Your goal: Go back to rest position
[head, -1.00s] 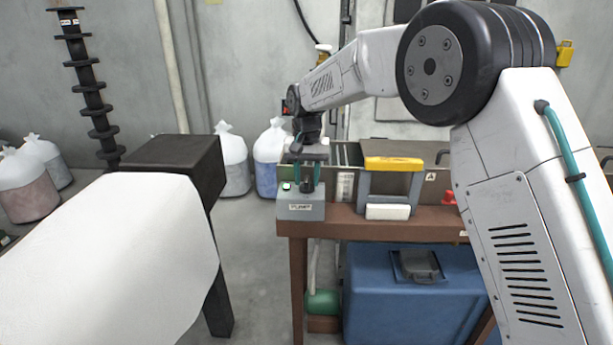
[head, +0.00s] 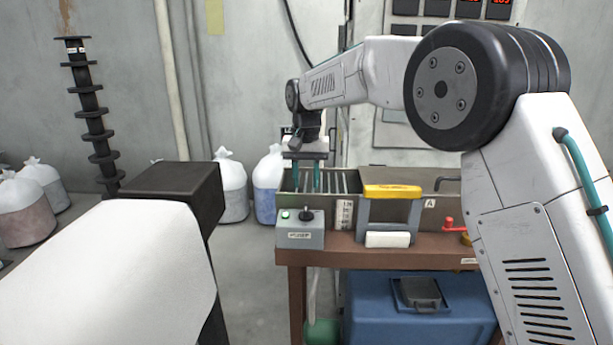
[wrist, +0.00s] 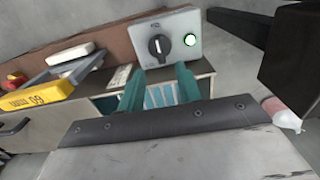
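My gripper (head: 306,184) hangs from my outstretched arm above and behind a grey control box (head: 300,237), clear of it. Its two teal fingers point down with a gap between them and nothing held; they also show in the wrist view (wrist: 160,78). The box stands on the front left of a brown bench (head: 345,249). It has a black rotary knob (wrist: 159,46) and a green lamp (wrist: 190,40), which looks lit. The box label is too blurred to read.
A slatted metal tray (head: 345,181) lies behind the box. A yellow-topped grey frame (head: 392,192) and a red handle (head: 449,223) are to its right. A black post (head: 180,179) stands left, with white bags (head: 229,185) beyond. A blue case (head: 375,310) sits below.

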